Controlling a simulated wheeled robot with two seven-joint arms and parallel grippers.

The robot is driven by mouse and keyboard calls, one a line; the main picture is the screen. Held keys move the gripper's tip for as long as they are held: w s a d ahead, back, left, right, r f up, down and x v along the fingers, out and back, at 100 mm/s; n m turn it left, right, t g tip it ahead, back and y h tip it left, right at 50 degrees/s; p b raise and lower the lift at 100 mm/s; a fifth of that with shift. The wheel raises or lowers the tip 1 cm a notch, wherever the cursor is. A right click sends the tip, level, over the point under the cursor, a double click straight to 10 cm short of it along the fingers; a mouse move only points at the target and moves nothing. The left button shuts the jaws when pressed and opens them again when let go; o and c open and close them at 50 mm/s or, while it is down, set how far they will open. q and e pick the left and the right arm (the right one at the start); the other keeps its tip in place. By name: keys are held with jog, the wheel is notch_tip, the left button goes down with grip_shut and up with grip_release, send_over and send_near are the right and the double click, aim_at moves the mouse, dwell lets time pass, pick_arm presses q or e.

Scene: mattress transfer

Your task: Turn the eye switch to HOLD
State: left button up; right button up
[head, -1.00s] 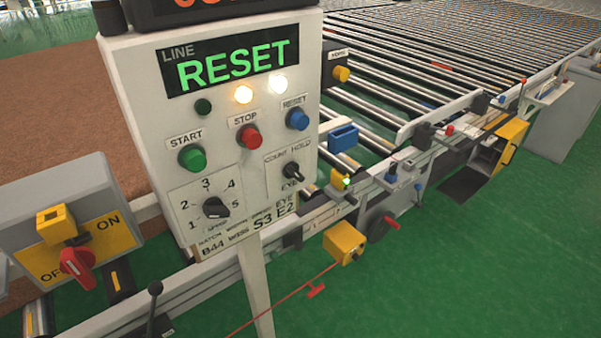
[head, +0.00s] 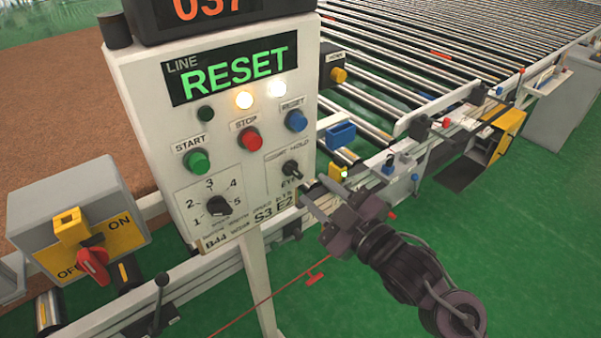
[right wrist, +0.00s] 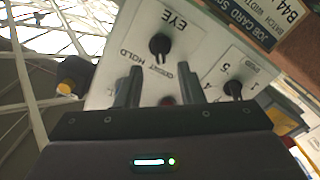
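The eye switch (head: 291,167) is a small black knob on the white control panel (head: 251,164), under COUNT and HOLD labels. I cannot clearly tell which label it points to. It also shows in the right wrist view (right wrist: 161,46), just beyond the fingertips, with HOLD lettering beside it. My right gripper (head: 312,192) is in front of the panel, a little below and right of the switch. In the right wrist view its two fingers (right wrist: 160,82) are apart with nothing between them, not touching the knob. My left gripper is not in view.
The panel also has a green START button (head: 196,161), red STOP button (head: 249,140), blue RESET button (head: 295,121) and numbered dial (head: 219,206). A grey box with a red ON/OFF handle (head: 92,263) stands left. A roller conveyor (head: 420,60) runs behind. Green floor lies right.

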aim_at(297, 174)
jog(key=p+x, duration=0.1)
jog(key=x, duration=0.5)
jog(key=shift+w, duration=0.1)
jog(key=shift+c, duration=0.4)
grip_shut()
